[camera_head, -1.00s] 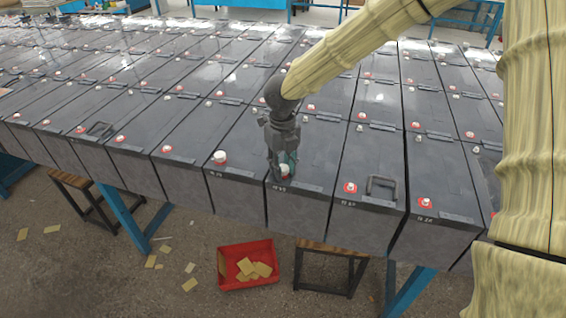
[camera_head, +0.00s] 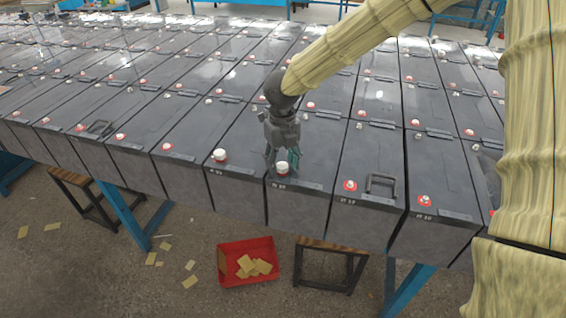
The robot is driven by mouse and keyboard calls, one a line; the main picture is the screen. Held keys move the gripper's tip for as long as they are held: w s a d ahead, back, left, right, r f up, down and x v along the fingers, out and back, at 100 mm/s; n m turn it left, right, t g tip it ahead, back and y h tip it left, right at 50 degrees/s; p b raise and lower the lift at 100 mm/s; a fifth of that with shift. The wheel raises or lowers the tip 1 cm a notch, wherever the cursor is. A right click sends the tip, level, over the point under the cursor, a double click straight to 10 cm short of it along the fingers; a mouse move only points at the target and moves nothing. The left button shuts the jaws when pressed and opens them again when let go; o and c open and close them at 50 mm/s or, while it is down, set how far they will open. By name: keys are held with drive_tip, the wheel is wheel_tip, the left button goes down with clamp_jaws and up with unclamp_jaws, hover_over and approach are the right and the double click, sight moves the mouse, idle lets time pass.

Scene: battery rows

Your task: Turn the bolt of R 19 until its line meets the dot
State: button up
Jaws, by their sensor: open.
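My gripper (camera_head: 282,160) is open, with its fingers spread just above and behind a white cap on a red base (camera_head: 282,169) at the front of a dark grey battery (camera_head: 299,212). Whether the fingers touch the cap cannot be told. The battery to its right (camera_head: 370,220) has a red terminal with a pale bolt (camera_head: 350,186) and a black handle, and its small label looks like R 19, though it is hard to read. The bolt's line and the dot are too small to make out.
Another white cap (camera_head: 219,156) stands on the battery to the left. A further bare bolt (camera_head: 424,200) is on the battery at the right. The black handle (camera_head: 382,185) stands up beside the bolt. A red bin (camera_head: 247,280) and a stool (camera_head: 331,244) are on the floor.

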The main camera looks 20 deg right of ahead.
sight(283, 165)
wheel_tip(283, 165, up, 12)
drive_tip(key=shift+f, duration=0.2)
idle(0.6)
